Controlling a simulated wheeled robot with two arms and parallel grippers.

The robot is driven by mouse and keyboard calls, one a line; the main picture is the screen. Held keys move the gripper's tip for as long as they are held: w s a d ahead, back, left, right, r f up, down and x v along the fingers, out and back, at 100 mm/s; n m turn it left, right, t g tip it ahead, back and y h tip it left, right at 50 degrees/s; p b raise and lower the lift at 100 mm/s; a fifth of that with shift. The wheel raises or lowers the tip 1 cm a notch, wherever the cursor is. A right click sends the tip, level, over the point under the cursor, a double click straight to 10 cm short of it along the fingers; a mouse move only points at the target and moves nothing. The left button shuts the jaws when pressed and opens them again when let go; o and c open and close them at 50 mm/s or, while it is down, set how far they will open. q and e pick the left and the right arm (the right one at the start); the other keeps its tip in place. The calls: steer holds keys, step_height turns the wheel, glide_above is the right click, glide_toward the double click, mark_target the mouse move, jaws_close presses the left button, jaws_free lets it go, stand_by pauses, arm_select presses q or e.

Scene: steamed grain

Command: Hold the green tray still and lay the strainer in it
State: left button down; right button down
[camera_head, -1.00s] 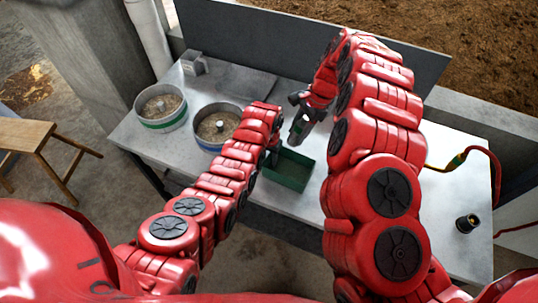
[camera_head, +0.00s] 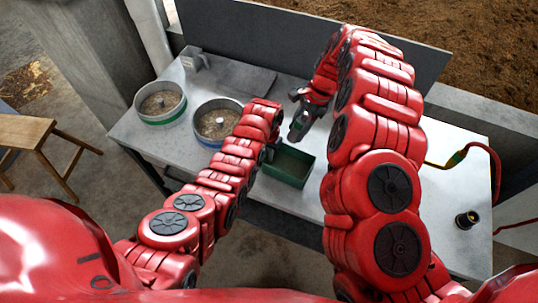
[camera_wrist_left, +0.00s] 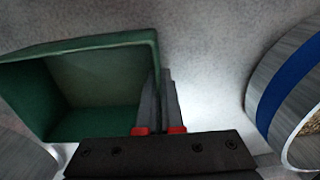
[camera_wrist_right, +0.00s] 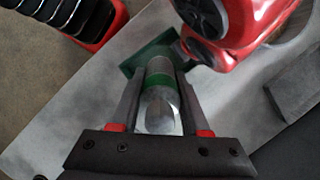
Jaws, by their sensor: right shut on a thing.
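The green tray (camera_head: 289,167) is open-topped and sits on the metal table. In the left wrist view it shows at left (camera_wrist_left: 95,42). My left gripper (camera_wrist_left: 164,72) is at the tray's side wall, its fingers close together with the wall between them; in the head view my left arm mostly hides it. My right gripper (camera_wrist_right: 160,85) is shut on the strainer (camera_wrist_right: 158,97), a metallic cylinder with a green band.
Two round metal pans of grain, one green-banded (camera_head: 160,104) and one blue-banded (camera_head: 213,124), stand left of the tray. A small metal block (camera_head: 194,60) is at the back left. A dark socket-like cylinder (camera_head: 467,220) stands at right. The table right of the tray is partly hidden by my right arm.

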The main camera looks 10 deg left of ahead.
stand_by(0.9)
steer(key=f, duration=0.4)
steer(key=s+d+f, duration=0.1)
steer(key=f, duration=0.8)
steer(key=shift+s+d+f, duration=0.2)
steer(key=shift+s, duration=0.15)
glide_above(295, 172)
steer(key=shift+f, duration=2.05)
steer(key=shift+w+f, duration=0.1)
steer(key=shift+f, duration=0.1)
steer(key=shift+c, duration=2)
jaws_free()
steer(key=shift+r, duration=0.1)
steer(key=v, duration=1.2)
